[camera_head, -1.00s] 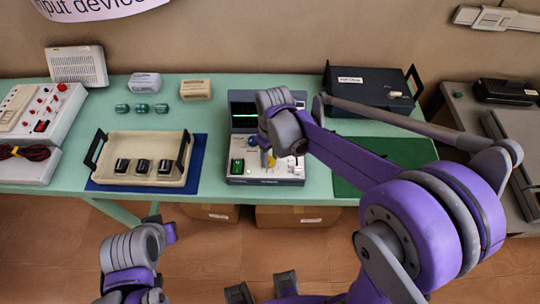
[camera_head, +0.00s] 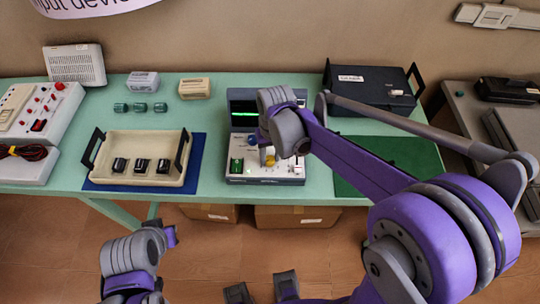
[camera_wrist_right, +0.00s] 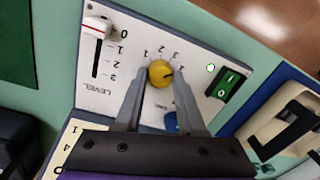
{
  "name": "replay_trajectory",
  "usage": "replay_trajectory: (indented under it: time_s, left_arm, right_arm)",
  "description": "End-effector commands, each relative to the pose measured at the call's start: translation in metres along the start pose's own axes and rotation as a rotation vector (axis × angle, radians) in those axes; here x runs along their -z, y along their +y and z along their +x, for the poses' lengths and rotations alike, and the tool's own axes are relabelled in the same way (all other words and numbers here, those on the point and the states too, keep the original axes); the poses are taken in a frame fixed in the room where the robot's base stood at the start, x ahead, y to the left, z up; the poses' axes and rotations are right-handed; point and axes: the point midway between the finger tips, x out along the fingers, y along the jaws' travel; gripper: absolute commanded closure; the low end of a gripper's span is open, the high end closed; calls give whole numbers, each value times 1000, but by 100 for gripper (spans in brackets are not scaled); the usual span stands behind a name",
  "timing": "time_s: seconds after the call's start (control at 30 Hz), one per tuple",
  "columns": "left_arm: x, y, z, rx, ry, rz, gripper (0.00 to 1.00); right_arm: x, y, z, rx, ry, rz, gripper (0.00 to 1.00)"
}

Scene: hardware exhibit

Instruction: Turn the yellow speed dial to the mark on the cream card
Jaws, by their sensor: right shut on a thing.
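The yellow speed dial (camera_wrist_right: 160,73) sits on a pale control panel, with numbers around its far side. A dark mark shows on the dial's right side in the wrist view. My right gripper (camera_wrist_right: 161,80) has one finger on each side of the dial and is shut on it. In the head view my right gripper (camera_head: 264,146) reaches down over the panel and partly hides the dial (camera_head: 270,158). A cream card (camera_wrist_right: 65,143) with dark print shows partly at the lower left of the wrist view; its mark is not readable.
A white slider (camera_wrist_right: 97,27) and a green switch (camera_wrist_right: 224,86) flank the dial. A dark screen (camera_head: 243,116) stands behind the panel. A cream tray (camera_head: 112,146) with several dark blocks is to the left, a black case (camera_head: 362,90) behind at right.

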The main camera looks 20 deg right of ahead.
Motion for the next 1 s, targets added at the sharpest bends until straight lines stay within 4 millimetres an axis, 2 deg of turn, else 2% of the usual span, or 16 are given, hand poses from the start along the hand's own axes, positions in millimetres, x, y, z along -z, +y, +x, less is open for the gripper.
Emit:
replay_trajectory:
  time_s: [0.4,0.97,1.0]
  left_arm:
    - [-4,0,4,0,-3,0,100]
    - [-4,0,5,0,-3,0,100]
    - [-4,0,5,0,-3,0,100]
  right_arm:
    - [0,0,0,0,12,214,100]
    - [0,0,0,0,14,252,100]
    - [0,0,0,0,14,252,60]
